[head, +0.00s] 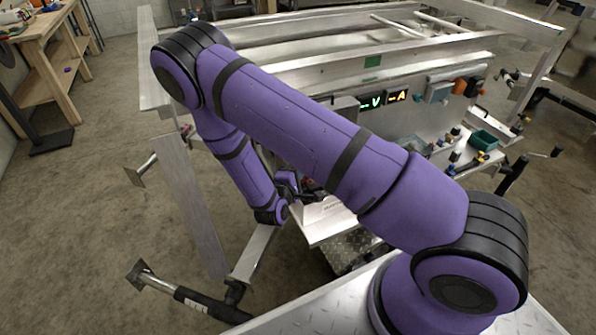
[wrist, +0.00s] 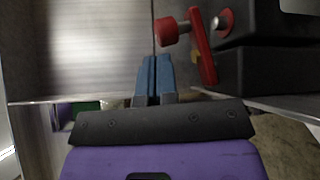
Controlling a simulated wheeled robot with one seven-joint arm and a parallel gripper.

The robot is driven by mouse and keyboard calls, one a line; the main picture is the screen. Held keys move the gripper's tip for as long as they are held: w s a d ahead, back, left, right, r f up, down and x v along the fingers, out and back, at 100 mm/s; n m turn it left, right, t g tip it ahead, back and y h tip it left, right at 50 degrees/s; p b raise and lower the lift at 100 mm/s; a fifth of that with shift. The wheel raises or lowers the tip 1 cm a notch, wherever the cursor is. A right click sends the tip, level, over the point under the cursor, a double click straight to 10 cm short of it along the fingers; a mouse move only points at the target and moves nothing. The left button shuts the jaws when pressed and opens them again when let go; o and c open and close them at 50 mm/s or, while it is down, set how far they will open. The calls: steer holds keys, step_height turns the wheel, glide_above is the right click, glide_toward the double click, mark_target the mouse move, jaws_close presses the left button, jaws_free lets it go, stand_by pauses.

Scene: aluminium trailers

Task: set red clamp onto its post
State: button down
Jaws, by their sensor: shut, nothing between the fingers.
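In the wrist view the red clamp (wrist: 203,46) is a narrow red bar with a red knob (wrist: 167,31) on a short metal pin. A metal post (wrist: 220,23) with a red collar is just right of the clamp's upper end, on a black box (wrist: 270,60). I cannot tell whether clamp and post touch. My gripper (wrist: 153,62) has its blue fingers shut together with nothing between them, left of the clamp and below the knob. In the head view my gripper (head: 312,193) is small and partly hidden by my arm.
The aluminium trailer (head: 370,60) stands around my arm. A panel with lit displays (head: 382,99) and small fittings is to the right, with a green bin (head: 484,140). A wooden bench (head: 45,60) is far left. Bare floor (head: 90,220) lies left.

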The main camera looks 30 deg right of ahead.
steer(key=shift+d+f, duration=0.15)
steer(key=shift+d, duration=0.25)
stand_by(0.4)
stand_by(0.4)
steer(key=shift+a+r, duration=0.35)
steer(key=shift+a, duration=0.35)
steer(key=shift+a+r, duration=0.4)
steer(key=shift+a, duration=0.35)
steer(key=shift+a+r, duration=0.35)
steer(key=shift+a, duration=0.35)
steer(key=a, duration=0.1)
steer(key=a+r, duration=0.1)
steer(key=a, duration=0.1)
steer(key=a+r, duration=0.1)
steer(key=shift+a+r, duration=0.1)
steer(key=shift+a, duration=0.15)
